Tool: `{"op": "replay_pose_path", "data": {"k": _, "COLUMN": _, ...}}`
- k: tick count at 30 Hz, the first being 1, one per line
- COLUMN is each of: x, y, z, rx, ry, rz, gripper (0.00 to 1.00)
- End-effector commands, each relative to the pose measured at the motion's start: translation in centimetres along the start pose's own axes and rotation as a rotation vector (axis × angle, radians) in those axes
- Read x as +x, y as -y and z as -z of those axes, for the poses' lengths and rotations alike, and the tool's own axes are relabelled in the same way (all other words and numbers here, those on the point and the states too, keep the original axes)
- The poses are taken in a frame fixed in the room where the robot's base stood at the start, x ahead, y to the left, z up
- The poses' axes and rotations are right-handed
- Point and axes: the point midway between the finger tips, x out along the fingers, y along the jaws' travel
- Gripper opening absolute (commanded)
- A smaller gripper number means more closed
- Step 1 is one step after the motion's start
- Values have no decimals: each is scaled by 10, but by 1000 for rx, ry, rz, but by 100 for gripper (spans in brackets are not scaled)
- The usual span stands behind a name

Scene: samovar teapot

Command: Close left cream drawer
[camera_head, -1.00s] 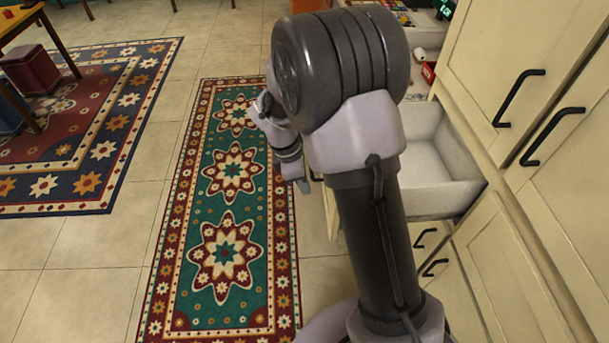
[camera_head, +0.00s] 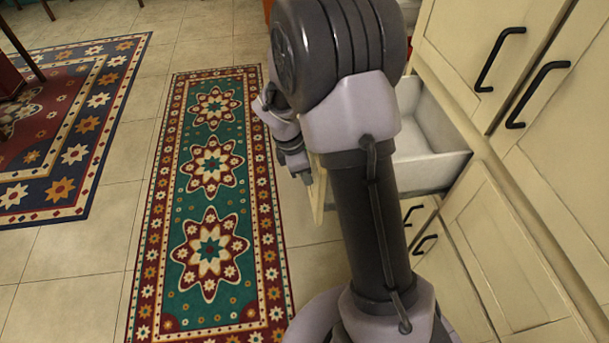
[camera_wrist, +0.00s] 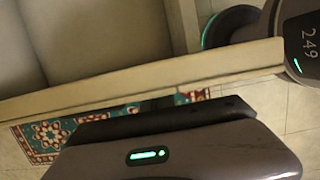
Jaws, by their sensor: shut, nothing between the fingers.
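The left cream drawer (camera_head: 430,178) stands pulled out from the cabinet in the head view, its white inside partly hidden behind my arm. Its cream front panel (camera_head: 318,188) shows as a narrow strip left of my arm. My gripper (camera_head: 305,176) is beside the outer face of that panel. In the wrist view, the panel's top edge (camera_wrist: 130,88) runs across the picture, with the drawer's inside above it. My shut, empty gripper (camera_wrist: 165,122) lies below, on the outer side. I cannot tell whether it touches the panel.
Cream cabinet doors (camera_head: 455,50) with black handles rise at the right. More cabinet fronts with black handles (camera_head: 425,244) are below the drawer. A green and red patterned rug (camera_head: 210,200) lies on the tiled floor to the left, with a blue-bordered rug (camera_head: 70,150) further left.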

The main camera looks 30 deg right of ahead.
Motion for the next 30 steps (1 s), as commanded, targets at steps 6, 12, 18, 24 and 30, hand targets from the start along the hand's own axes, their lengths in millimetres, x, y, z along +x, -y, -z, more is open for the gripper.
{"op": "replay_pose_path", "data": {"k": 6, "x": 4, "y": 1, "z": -31, "rx": 3, "ry": 1, "rz": 3, "gripper": 0}}
{"op": "replay_pose_path", "data": {"k": 12, "x": 16, "y": 2, "z": -92, "rx": 6, "ry": 1, "rz": 5, "gripper": 0}}
{"op": "replay_pose_path", "data": {"k": 18, "x": 33, "y": 2, "z": -162, "rx": 6, "ry": 0, "rz": 4, "gripper": 0}}
{"op": "replay_pose_path", "data": {"k": 24, "x": 49, "y": 2, "z": -225, "rx": 4, "ry": 0, "rz": 3, "gripper": 0}}
{"op": "replay_pose_path", "data": {"k": 30, "x": 63, "y": 1, "z": -275, "rx": 3, "ry": 0, "rz": 2, "gripper": 0}}
